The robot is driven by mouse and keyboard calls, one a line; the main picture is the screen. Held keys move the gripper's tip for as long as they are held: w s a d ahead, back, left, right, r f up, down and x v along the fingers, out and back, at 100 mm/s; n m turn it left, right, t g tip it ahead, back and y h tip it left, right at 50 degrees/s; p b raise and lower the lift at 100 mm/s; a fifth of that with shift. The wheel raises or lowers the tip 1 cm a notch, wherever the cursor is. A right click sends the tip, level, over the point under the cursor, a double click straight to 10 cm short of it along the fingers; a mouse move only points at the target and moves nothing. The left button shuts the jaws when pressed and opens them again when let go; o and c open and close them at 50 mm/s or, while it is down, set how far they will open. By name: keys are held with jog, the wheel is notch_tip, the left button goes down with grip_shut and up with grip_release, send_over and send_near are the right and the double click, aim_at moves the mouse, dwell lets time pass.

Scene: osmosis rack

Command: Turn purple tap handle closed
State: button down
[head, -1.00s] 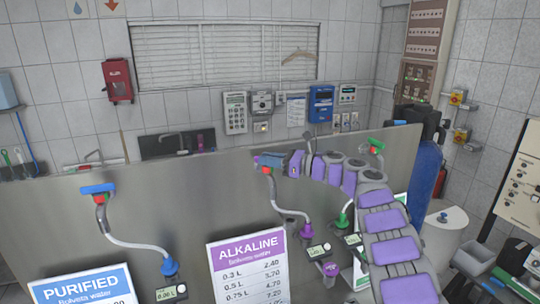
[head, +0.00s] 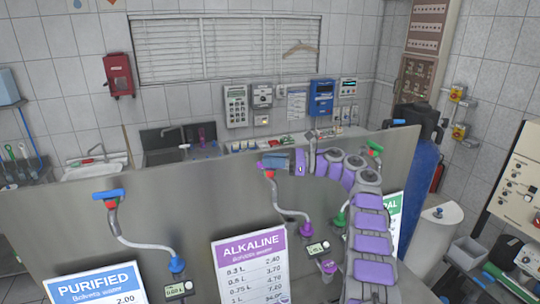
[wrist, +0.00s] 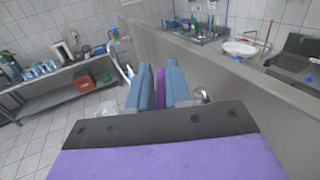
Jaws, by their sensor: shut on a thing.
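The purple tap handle (wrist: 160,92) shows in the wrist view as a narrow purple strip between the two blue-grey fingers of my gripper (wrist: 159,78). My gripper (head: 275,161) is shut on it, at the top edge of the steel panel above the alkaline sign. In the head view the fingers cover most of the handle. The red tap part (head: 269,174) shows just below them. A curved grey spout (head: 288,212) runs down from it to a purple nozzle (head: 305,229).
A blue-handled tap (head: 109,196) is to the left on the steel panel (head: 200,195). A green-handled tap (head: 375,147) is to the right, close to my arm. The purple alkaline sign (head: 250,250) stands below. Sinks and a counter lie behind the panel.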

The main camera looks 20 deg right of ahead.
jog(key=shift+d+f+g+p, duration=0.15)
jog(key=shift+f+g+p, duration=0.15)
jog(key=shift+f+p, duration=0.4)
jog(key=shift+f, duration=0.2)
jog(key=c, duration=1.2)
grip_release()
jog(key=shift+o, duration=0.3)
jog(key=shift+w+d, duration=0.1)
jog(key=shift+w, duration=0.1)
jog(key=shift+r, duration=0.1)
